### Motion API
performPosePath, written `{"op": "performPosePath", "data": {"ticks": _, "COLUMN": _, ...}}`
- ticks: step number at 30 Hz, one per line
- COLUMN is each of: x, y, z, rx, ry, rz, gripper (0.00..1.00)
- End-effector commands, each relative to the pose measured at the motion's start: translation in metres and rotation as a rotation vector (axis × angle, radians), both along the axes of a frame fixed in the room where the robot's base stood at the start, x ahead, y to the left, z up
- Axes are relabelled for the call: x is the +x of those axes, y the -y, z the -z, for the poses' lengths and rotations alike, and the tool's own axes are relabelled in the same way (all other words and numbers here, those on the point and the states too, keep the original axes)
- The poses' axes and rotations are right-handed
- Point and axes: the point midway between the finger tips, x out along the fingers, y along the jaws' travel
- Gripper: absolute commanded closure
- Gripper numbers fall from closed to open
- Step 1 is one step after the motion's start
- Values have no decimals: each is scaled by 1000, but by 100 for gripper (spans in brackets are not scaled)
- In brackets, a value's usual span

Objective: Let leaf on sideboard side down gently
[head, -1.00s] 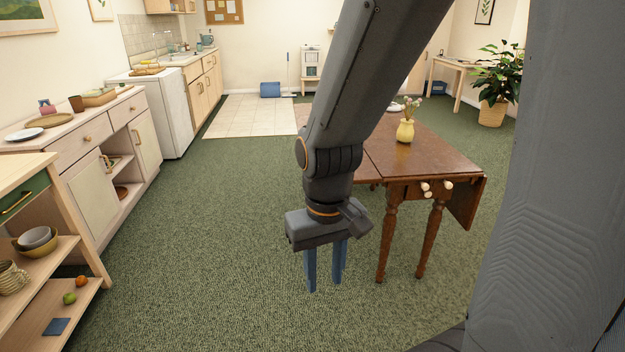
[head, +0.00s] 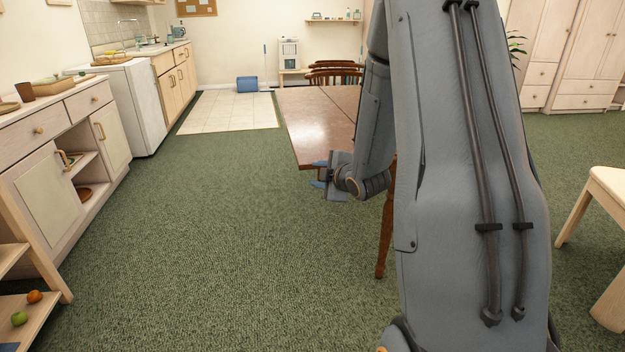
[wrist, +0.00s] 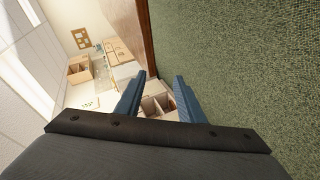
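The brown wooden table's leaf on the sideboard side (head: 308,128) is up and level with the tabletop in the head view. My gripper (head: 315,174) is at the leaf's near corner, with its blue fingers pointing left, one above the other. In the wrist view the fingers (wrist: 160,76) are spread apart, and a brown edge of the leaf (wrist: 144,35) runs down toward the gap between their tips. I cannot tell whether a finger touches it. My arm hides the right part of the table. The sideboard (head: 62,165) stands at the left.
Green carpet between sideboard and table is clear. Dark wooden chairs (head: 335,75) stand behind the table. A blue bin (head: 247,84) stands at the back.

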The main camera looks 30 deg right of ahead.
Motion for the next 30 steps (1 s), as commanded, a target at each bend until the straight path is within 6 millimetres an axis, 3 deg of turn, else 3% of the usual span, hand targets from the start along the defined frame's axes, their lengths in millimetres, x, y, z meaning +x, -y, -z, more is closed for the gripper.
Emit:
{"op": "performPosePath", "data": {"ticks": 1, "x": 9, "y": 14, "z": 18, "rx": -57, "ry": 70, "rz": -39, "gripper": 65}}
{"op": "performPosePath", "data": {"ticks": 5, "x": 20, "y": 32, "z": 24, "rx": -195, "ry": 248, "rz": -130, "gripper": 65}}
{"op": "performPosePath", "data": {"ticks": 10, "x": 19, "y": 44, "z": 25, "rx": -299, "ry": 385, "rz": -179, "gripper": 65}}
{"op": "performPosePath", "data": {"ticks": 16, "x": 30, "y": 44, "z": 22, "rx": -327, "ry": 425, "rz": -193, "gripper": 65}}
{"op": "performPosePath", "data": {"ticks": 24, "x": 71, "y": 38, "z": 22, "rx": -325, "ry": 423, "rz": -192, "gripper": 65}}
{"op": "performPosePath", "data": {"ticks": 30, "x": 91, "y": 37, "z": 22, "rx": -324, "ry": 421, "rz": -191, "gripper": 65}}
